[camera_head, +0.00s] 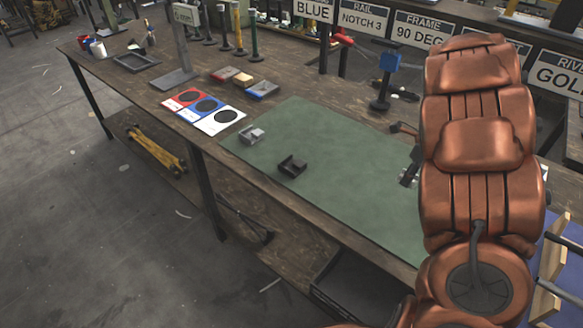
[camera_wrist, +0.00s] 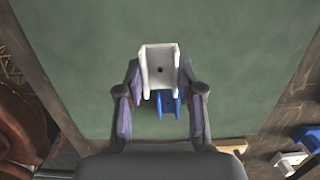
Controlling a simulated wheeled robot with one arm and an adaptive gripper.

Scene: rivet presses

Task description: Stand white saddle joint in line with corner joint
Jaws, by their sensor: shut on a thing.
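In the wrist view a white saddle-shaped joint (camera_wrist: 158,75) sits between the fingertips of my gripper (camera_wrist: 160,82), which is shut on it. A blue piece (camera_wrist: 169,104) shows just below it between the fingers; I cannot tell if the two are joined. In the head view my arm hides most of the gripper and the held joint. A light grey joint (camera_head: 252,136) and a dark grey joint (camera_head: 292,166) stand apart on the left part of the green mat (camera_head: 335,205). I cannot tell for sure which one is the corner joint.
Red, white and blue cards with black discs (camera_head: 207,107) lie left of the mat, with small coloured trays (camera_head: 243,79) behind. A blue-topped stand (camera_head: 385,85) and signs reading BLUE, NOTCH 3 and 90 DEG stand at the back. The mat's middle looks clear.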

